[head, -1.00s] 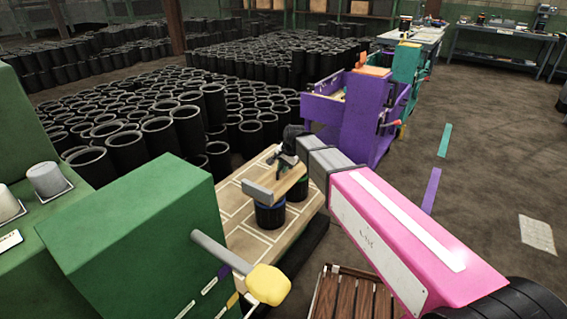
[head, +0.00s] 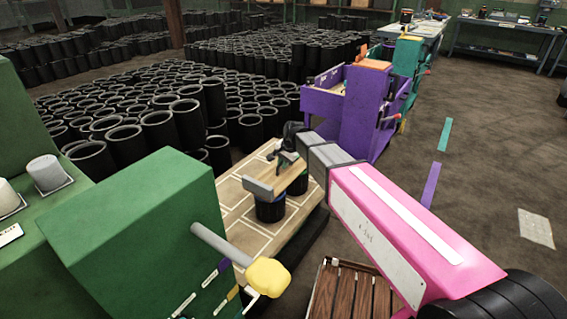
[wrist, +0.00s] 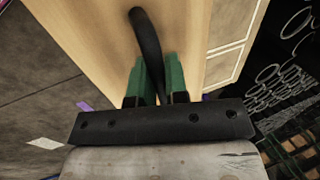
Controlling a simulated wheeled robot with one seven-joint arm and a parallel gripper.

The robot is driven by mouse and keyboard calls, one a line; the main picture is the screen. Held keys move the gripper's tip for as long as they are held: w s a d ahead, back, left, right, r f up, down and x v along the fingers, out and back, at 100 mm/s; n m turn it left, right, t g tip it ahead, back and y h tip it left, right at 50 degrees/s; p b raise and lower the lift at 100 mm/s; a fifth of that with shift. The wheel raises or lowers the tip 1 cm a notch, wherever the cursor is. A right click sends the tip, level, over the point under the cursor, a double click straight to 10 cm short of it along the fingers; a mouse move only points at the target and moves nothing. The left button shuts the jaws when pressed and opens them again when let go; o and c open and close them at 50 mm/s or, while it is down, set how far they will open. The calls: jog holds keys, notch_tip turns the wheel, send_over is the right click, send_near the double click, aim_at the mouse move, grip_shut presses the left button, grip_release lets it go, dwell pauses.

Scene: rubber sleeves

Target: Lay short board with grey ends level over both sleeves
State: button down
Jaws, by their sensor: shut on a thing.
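The short board (head: 274,182) is pale wood with a light grey end block (head: 258,189) facing the head camera; its far end is hidden. My gripper (head: 291,159) is above the board, shut on its black handle (wrist: 147,40), with green fingers on both sides of it in the wrist view. The board looks about level, over the near black sleeve (head: 270,211) with a blue band and the far black sleeve (head: 298,187), which is mostly hidden. Whether the board touches either sleeve cannot be told.
The sleeves stand on a wooden top (head: 240,226) with white outlines. A green cabinet (head: 140,225) with a yellow-knobbed lever (head: 268,277) is at the near left. Many black tubes fill the floor behind.

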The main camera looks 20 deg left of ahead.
jog(key=shift+f, duration=0.25)
jog(key=c, duration=1.1)
grip_release()
jog(key=shift+o, duration=0.2)
jog(key=shift+r, duration=0.1)
